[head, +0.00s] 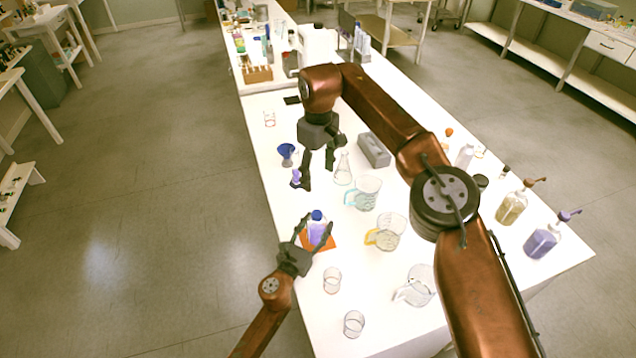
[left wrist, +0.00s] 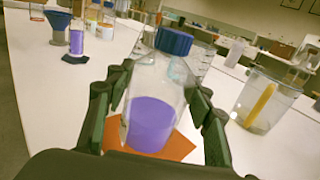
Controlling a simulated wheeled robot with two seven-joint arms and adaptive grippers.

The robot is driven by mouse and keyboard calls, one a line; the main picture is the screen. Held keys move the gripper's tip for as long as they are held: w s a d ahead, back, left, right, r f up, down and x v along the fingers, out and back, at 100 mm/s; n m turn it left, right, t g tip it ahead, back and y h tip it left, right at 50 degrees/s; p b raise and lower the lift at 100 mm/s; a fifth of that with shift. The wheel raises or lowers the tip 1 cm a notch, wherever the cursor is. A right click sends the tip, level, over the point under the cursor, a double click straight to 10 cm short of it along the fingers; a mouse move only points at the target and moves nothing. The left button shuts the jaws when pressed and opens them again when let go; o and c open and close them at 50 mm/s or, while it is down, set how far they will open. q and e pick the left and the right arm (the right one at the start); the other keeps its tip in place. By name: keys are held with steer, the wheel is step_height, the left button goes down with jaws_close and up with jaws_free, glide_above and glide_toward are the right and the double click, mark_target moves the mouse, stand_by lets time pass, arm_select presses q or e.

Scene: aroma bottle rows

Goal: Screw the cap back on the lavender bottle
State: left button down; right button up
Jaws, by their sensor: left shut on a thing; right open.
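The lavender bottle (head: 316,233) is clear glass with purple liquid and stands on an orange mat (head: 331,244). A blue cap (head: 317,215) sits on its mouth; I cannot tell how tight it is. In the left wrist view the bottle (left wrist: 152,122) and its blue cap (left wrist: 174,40) fill the middle. My left gripper (head: 317,222) is shut on the bottle, one finger on each side. My right gripper (head: 318,180) is open and empty, fingers down, farther back and apart from the cap.
A small purple-filled vessel (head: 296,179) stands close to my right fingers, with a blue funnel (head: 286,151) behind. A flask (head: 343,170), jugs (head: 386,234) and glass beakers (head: 332,281) stand nearby. Pump bottles (head: 541,241) stand at right.

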stand_by(0.3)
arm_select(q)
steer(key=c, duration=0.9)
jaws_free()
steer(key=shift+o, duration=0.2)
steer(key=v, duration=1.2)
